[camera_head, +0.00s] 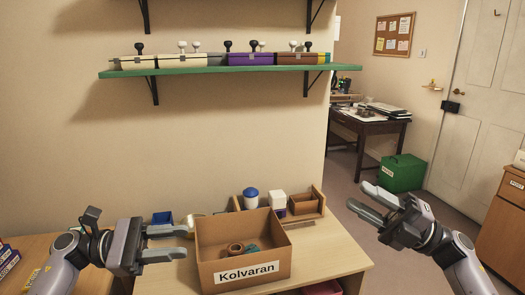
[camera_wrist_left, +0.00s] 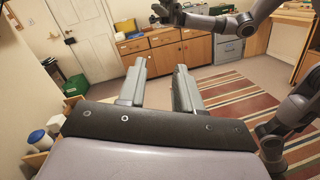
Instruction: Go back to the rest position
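My left gripper (camera_head: 167,243) is at the left of the head view, above the desk and left of the cardboard box labelled "Kolvaran" (camera_head: 212,267). Its two fingers are apart with nothing between them. In the left wrist view the same gripper (camera_wrist_left: 160,83) shows its fingers apart and empty. My right gripper (camera_head: 368,201) is at the right of the head view, past the desk's right edge. Its fingers are apart and nothing shows between them.
The wooden desk (camera_head: 330,258) also holds a blue-lidded jar (camera_head: 251,198), a white container (camera_head: 277,204) and a wooden organiser (camera_head: 305,207). A green shelf (camera_head: 215,70) with several boxes is on the wall above. A green box (camera_head: 402,173) stands on the floor behind my right gripper.

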